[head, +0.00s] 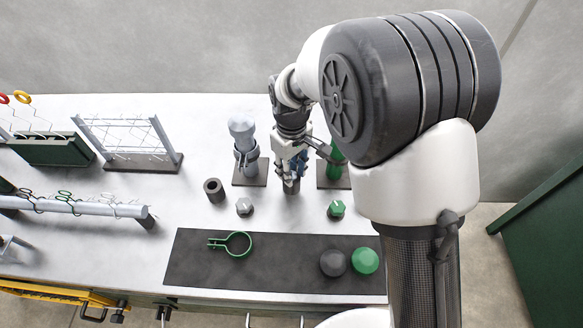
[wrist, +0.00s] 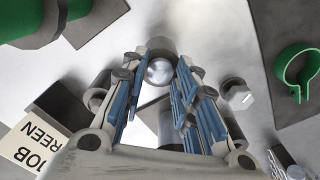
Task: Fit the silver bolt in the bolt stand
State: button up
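The silver bolt (wrist: 159,71) shows as a shiny round end between my fingertips in the wrist view, with the fingers against both sides. My gripper (head: 290,178) points down over the worktop in the head view and shows large in the wrist view (wrist: 160,75). A dark cylinder (wrist: 161,47), perhaps the bolt stand, lies just beyond the bolt. A dark cylinder (head: 292,187) also shows right below the gripper in the head view. My fingers hide most of the bolt, and I cannot tell whether it touches the cylinder.
A dark hollow cylinder (head: 213,190) and a silver hex piece (head: 244,207) stand left of the gripper. A grey post (head: 243,140) and a green post (head: 336,152) stand close on either side. A green clamp (head: 238,244) lies on the dark mat (head: 200,265) in front.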

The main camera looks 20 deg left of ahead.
jog(key=o, duration=0.4)
jog(key=shift+c, duration=0.2)
notch_tip(320, 180, up, 12)
dwell(0.4)
dwell(0.4)
jog(key=s+d+r+m+t, duration=0.1)
jog(key=s+d+r+m, duration=0.2)
jog(key=d+r, duration=0.35)
jog(key=s+d+r+m+t, duration=0.1)
jog(key=s+d+r+m, duration=0.15)
jog(key=d, duration=0.65)
jog(key=s+d+m+t, duration=0.2)
jog(key=s+d+m, duration=0.4)
jog(key=s+d, duration=0.5)
jog(key=s, duration=0.3)
jog(key=shift+s+d+f+t, duration=0.3)
jog(key=shift+s+f, duration=0.05)
